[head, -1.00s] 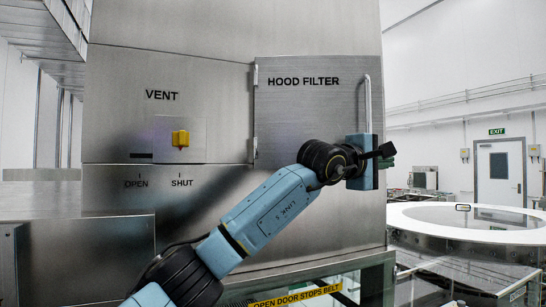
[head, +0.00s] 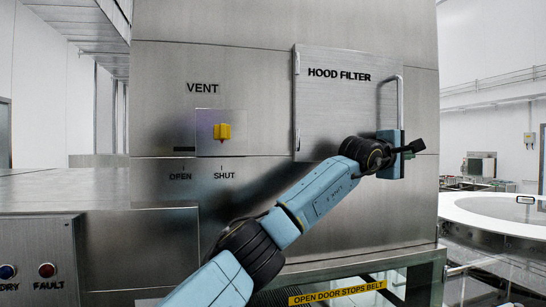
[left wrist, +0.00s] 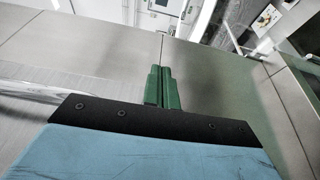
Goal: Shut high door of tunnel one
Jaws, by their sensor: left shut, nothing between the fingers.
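A steel panel door lettered HOOD FILTER (head: 335,105) is on the front of the tall steel housing, with hinges on its left edge and an upright bar handle (head: 400,95) on its right edge. It lies flat or nearly flat against the housing; I cannot tell if a small gap is left. No tunnel number is readable. My left gripper (head: 415,148) is at the door's lower right corner, by the handle's lower end, shut and empty. Its green fingers (left wrist: 163,88) are together in the left wrist view. The blue gripper body hides the handle's foot. My right gripper is out of view.
A yellow vent knob (head: 221,132) is left of the door. A yellow strip lettered OPEN DOOR STOPS BELT (head: 338,292) is below my arm. A box with DRY and FAULT buttons (head: 47,270) is at lower left. A round white-rimmed machine (head: 490,217) stands at right.

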